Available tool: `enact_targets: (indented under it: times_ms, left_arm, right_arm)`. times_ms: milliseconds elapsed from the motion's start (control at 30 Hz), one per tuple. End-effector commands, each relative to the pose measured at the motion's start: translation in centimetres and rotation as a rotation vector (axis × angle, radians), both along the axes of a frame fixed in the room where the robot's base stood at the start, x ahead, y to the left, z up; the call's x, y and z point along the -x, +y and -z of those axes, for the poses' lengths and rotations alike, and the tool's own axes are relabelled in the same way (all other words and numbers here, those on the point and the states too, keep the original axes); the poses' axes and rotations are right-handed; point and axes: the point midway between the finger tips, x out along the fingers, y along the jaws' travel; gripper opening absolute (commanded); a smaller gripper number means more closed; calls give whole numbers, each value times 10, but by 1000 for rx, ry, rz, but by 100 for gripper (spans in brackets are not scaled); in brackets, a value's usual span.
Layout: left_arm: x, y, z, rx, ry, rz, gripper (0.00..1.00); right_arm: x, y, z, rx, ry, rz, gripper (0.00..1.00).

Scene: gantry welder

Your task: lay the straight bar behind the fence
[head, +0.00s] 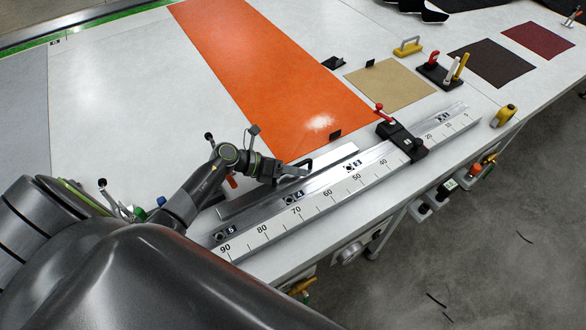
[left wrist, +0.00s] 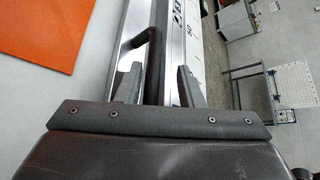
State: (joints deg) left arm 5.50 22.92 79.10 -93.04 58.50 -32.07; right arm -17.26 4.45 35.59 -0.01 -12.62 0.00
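The straight bar (head: 337,158) is a flat silver bar with a black arched handle (head: 294,172). It lies on the table behind the fence (head: 322,197), the long metal rail with a number scale, roughly parallel to it. I cannot tell whether they touch. My left gripper (head: 278,174) is at the handle. In the left wrist view the handle (left wrist: 153,55) stands between the two fingers (left wrist: 160,85), which are apart, with a gap visible at the right finger. The bar (left wrist: 133,38) lies beneath, and the fence (left wrist: 180,45) is right of it. My right gripper is not in view.
A black stop with a red lever (head: 402,138) sits on the fence. An orange mat (head: 270,75) lies behind the bar. A tan mat (head: 390,88), a yellow-handled block (head: 408,47) and a tool holder (head: 440,74) are farther back.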

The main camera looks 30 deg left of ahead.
Motion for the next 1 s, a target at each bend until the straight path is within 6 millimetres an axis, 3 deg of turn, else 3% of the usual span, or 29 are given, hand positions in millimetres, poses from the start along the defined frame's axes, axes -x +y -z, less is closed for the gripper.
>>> enact_targets:
  times_ms: [233,700,1000]
  left_arm:
    - [6,10,-3,-3,-2,0,34]
    - [49,69,-35,-5,0,1,34]
    - [62,87,-48,-2,-1,1,34]
  right_arm:
    - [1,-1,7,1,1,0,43]
    - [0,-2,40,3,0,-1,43]
    - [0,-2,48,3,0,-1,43]
